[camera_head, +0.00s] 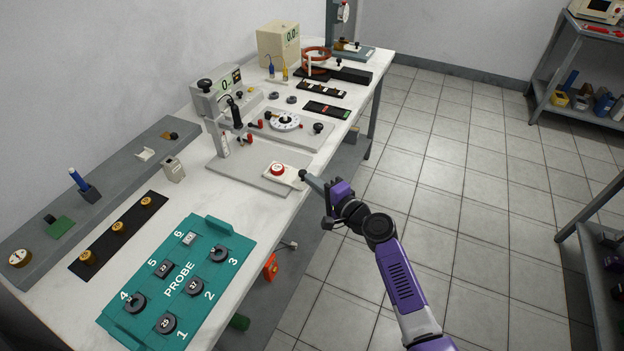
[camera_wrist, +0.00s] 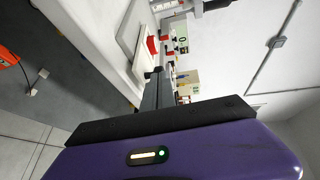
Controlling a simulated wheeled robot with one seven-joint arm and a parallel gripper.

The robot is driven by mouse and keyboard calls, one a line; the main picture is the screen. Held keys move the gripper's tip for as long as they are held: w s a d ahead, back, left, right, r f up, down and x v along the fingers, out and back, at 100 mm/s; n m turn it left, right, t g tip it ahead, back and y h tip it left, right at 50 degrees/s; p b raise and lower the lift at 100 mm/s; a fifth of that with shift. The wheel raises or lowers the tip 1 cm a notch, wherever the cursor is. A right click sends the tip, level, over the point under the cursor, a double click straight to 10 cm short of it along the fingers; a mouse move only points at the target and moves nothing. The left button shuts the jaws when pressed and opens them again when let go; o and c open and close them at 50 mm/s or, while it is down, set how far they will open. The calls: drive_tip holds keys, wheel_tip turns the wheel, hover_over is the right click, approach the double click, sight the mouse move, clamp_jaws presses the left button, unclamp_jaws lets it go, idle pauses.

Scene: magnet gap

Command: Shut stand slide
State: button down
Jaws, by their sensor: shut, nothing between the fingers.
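The stand (camera_head: 224,143) is an upright frame on a grey base plate (camera_head: 245,178) near the bench's front edge. Its pale slide (camera_head: 291,180) sticks out at the plate's right side and carries a round red-and-white piece (camera_head: 278,169). The slide also shows in the wrist view (camera_wrist: 134,42), with the red piece (camera_wrist: 152,45) on it. My gripper (camera_head: 309,179) is shut and empty at the slide's outer end, by a small dark knob. In the wrist view its fingers (camera_wrist: 156,78) reach toward the slide. I cannot tell whether they touch it.
A teal PROBE tray (camera_head: 207,260) with several dark discs lies at the front left. A dial plate (camera_head: 285,122) and a meter box (camera_head: 213,97) stand behind the stand. Bare bench top lies left of the base plate. The floor right of the bench is open.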

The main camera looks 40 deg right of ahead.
drive_tip(key=shift+w, duration=0.3)
